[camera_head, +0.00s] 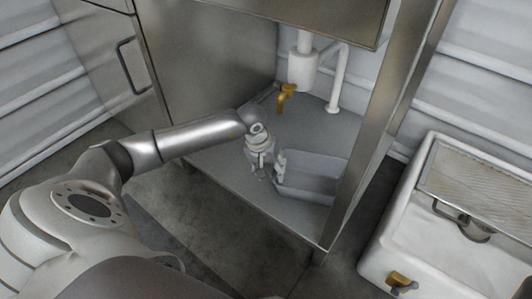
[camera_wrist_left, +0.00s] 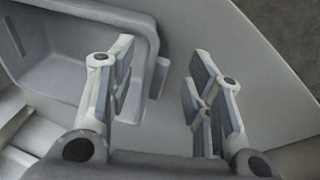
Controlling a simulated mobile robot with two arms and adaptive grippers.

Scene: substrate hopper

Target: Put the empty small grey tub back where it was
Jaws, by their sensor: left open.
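The small grey tub (camera_head: 318,168) stands on the grey shelf at the bottom of the metal hopper frame, and its inside looks empty. In the left wrist view the tub (camera_wrist_left: 50,62) fills the upper left, with a raised grip or rim edge (camera_wrist_left: 160,76) on its near side. My left gripper (camera_head: 270,172) is beside the tub's left end in the head view. In the left wrist view my left gripper (camera_wrist_left: 160,62) is open, with that edge showing between its fingers. Contact cannot be told. My right gripper is not in view.
A metal post (camera_head: 365,150) stands close right of the tub. A white bin (camera_head: 430,240) stands on the floor at right.

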